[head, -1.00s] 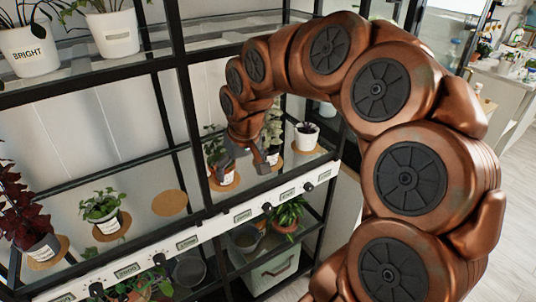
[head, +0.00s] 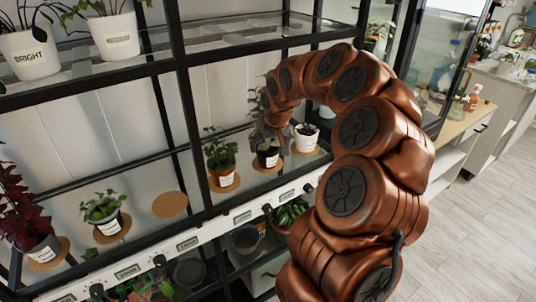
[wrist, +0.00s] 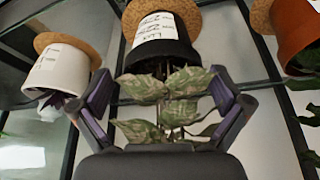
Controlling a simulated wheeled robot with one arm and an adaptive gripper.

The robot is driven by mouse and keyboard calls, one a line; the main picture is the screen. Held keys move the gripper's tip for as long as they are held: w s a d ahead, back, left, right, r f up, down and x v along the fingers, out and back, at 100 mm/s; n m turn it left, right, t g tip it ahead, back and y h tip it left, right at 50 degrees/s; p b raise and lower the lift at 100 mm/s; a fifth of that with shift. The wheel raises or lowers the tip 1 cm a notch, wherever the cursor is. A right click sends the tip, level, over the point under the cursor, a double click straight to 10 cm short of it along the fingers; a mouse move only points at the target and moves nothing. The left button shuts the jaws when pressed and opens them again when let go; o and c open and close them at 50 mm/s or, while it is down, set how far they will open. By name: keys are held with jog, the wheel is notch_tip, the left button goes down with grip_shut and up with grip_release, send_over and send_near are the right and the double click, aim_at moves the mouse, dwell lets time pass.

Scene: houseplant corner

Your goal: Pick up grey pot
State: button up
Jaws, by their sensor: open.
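A dark grey pot (head: 268,158) with a white label stands on a cork disc on the middle shelf, between an orange pot and a white pot. In the wrist view, which is upside down, the dark pot (wrist: 162,52) is in the centre, its variegated leaves hanging toward the camera. My gripper (wrist: 162,80) is open, with one finger on each side of the plant's leaves, just short of the pot. In the head view my gripper (head: 272,134) is at the plant, above the pot, and hides most of the leaves. Contact cannot be told.
The orange pot (head: 224,176) stands close on the left and the white pot (head: 306,138) close on the right. Black shelf posts (head: 188,120) and a white front rail (head: 240,212) frame the bay. An empty cork disc (head: 170,204) lies further left.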

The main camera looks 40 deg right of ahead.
aim_at(268, 149)
jog(key=shift+p+x, duration=0.95)
jog(key=shift+x, duration=1.5)
jog(key=shift+a, duration=0.15)
jog(key=c, duration=1.1)
jog(key=shift+r, duration=0.1)
